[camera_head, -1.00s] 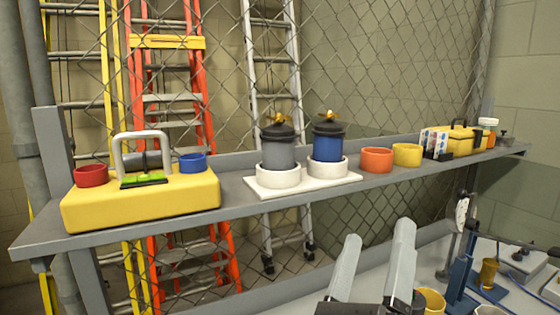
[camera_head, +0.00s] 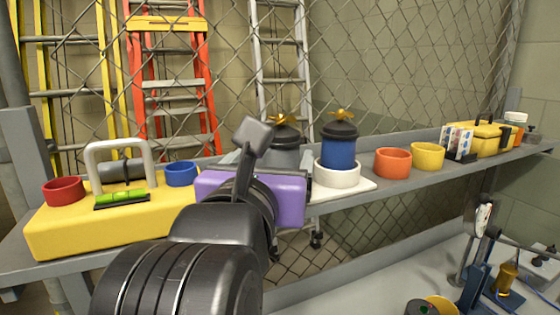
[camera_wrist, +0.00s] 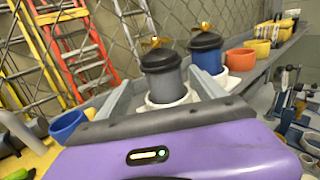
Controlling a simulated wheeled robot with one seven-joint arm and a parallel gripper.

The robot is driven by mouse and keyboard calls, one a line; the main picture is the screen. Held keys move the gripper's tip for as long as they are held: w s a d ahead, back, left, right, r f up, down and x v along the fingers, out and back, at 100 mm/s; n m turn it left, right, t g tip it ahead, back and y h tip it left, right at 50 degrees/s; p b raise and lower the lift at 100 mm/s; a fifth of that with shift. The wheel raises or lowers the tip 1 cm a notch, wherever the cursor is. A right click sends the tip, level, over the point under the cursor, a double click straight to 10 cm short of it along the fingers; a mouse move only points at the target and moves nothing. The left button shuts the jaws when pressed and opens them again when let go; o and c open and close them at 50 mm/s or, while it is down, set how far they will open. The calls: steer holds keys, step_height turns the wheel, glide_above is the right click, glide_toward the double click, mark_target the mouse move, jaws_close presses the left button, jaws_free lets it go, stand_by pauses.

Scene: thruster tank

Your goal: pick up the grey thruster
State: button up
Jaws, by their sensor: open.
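The grey thruster (camera_head: 287,157) has a black cap and a gold propeller. It stands upright in a white ring holder on the shelf, and my gripper partly hides it in the head view. In the wrist view the grey thruster (camera_wrist: 164,85) stands between the two spread fingers of my gripper (camera_wrist: 158,80). The fingers are open, one on each side; I cannot tell whether they touch it. The blue thruster (camera_head: 338,150) stands upright in its own white ring (camera_head: 338,178) just to the right.
A white base plate (camera_head: 362,186) carries both rings. A yellow block (camera_head: 80,228) with a red cup (camera_head: 63,191), a blue cup (camera_head: 181,174) and a grey handle is to the left. Orange (camera_head: 392,163) and yellow (camera_head: 428,156) cups stand right. A chain-link fence runs behind the shelf.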

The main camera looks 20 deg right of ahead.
steer(key=p+x, duration=0.2)
steer(key=x, duration=0.5)
steer(key=shift+s+d+f, duration=0.1)
steer(key=shift+s+d, duration=0.05)
steer(key=shift+c, duration=0.2)
jaws_close()
